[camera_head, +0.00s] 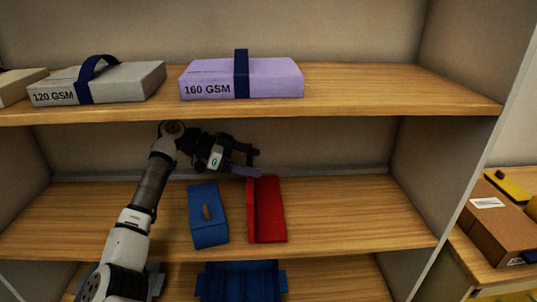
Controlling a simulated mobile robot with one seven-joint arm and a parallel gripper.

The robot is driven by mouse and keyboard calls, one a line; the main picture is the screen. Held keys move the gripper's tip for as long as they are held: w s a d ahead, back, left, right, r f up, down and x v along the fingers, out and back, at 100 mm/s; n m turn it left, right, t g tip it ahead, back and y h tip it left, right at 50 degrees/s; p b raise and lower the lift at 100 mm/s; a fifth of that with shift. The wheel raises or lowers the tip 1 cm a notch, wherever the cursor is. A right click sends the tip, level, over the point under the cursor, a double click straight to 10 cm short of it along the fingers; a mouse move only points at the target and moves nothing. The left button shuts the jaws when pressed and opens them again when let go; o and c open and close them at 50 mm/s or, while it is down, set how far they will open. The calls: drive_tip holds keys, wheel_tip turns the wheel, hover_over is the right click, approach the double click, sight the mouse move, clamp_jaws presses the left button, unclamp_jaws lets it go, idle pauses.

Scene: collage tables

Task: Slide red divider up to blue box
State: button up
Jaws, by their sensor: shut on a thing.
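The red divider (268,212) stands on the middle shelf. It is L-shaped, with an upright wall on its left and a flat foot to the right. My gripper (255,165) reaches in from the left, over the back of the shelf, at the divider's far upper end. It is shut on the divider there; the exact contact is small and dark.
The shelf board (345,215) is clear right of the divider. Above, the upper shelf holds a purple 160 GSM pack (270,80) and a grey 120 GSM pack (125,85). A blue bin (240,283) sits below. A brown box (490,222) lies on a table at right.

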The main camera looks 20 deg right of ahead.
drive_tip(key=a, duration=0.1)
drive_tip(key=w+a, duration=0.1)
drive_tip(key=a, duration=0.1)
drive_tip(key=o, duration=1.3)
drive_tip(key=b+v, duration=0.2)
drive_tip(key=v, duration=1.1)
drive_tip(key=shift+a+r, duration=0.2)
drive_tip(key=shift+a, duration=0.2)
